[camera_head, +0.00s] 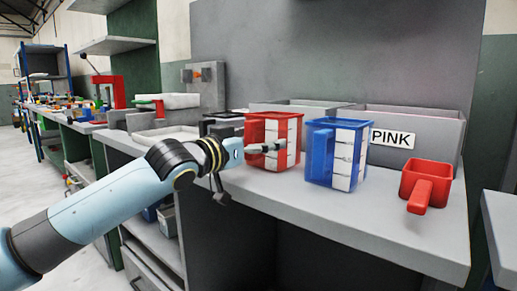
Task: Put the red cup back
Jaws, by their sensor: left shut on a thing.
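A tall red cup (259,130) with white panels on its side stands upright on the grey bench (330,214), or very near its surface. My left gripper (268,147) reaches in from the left and is shut on the red cup. The fingers cover part of its side, so the exact grip spot is hard to see. A similar blue cup (322,152) with white panels stands just right of it. A smaller, low red cup (425,170) with a handle pointing forward sits at the bench's right. My right gripper is not in view.
Grey bins (421,121) stand behind the cups, one with a label (393,138) reading PINK. A grey wall panel rises behind them. The bench front between the blue cup and the small red cup is clear. More benches and a shelf stand at the left.

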